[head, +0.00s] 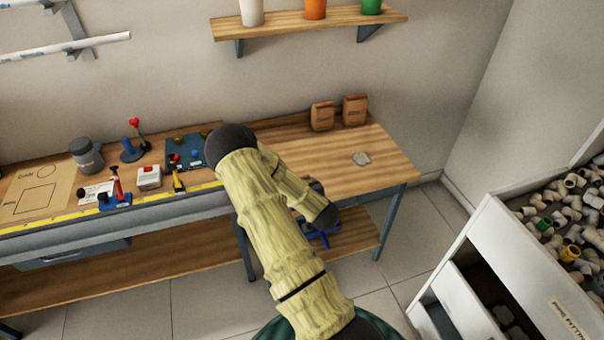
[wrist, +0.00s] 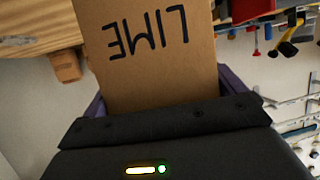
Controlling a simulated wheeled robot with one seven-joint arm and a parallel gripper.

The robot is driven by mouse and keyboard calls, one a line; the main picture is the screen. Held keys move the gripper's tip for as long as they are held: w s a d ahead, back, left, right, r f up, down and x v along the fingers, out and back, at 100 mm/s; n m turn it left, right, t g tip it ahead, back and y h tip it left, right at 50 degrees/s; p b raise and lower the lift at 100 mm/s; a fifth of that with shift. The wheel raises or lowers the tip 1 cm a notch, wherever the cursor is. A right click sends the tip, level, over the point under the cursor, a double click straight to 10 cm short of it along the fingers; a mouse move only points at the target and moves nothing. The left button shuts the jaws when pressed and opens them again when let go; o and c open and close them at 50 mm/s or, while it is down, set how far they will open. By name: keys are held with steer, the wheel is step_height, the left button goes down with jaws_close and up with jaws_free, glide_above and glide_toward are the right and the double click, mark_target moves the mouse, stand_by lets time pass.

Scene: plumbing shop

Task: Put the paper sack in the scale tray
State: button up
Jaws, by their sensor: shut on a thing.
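A brown paper sack marked LIME (wrist: 150,45) fills the middle of the wrist view, its lettering upside down there. My gripper (wrist: 165,92) is shut on it, with purple fingers at its two sides. In the head view my arm hides the gripper and the held sack. Two more brown paper sacks, one (head: 322,116) and another (head: 355,109), stand upright at the back of the wooden bench. I cannot make out the scale tray in either view; my arm covers part of the bench.
A white bin of pipe fittings (head: 500,235) stands at right.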

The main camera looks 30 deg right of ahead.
steer(key=s+a+f, duration=0.4)
steer(key=a+f, duration=0.3)
steer(key=a, duration=0.3)
steer(key=s+a+f+n+y, duration=0.1)
steer(key=s+a+f, duration=0.2)
steer(key=a+f, duration=0.5)
steer(key=shift+s+a+f+n+y, duration=0.15)
steer(key=shift+s+a+n+y, duration=0.2)
steer(key=shift+a, duration=0.95)
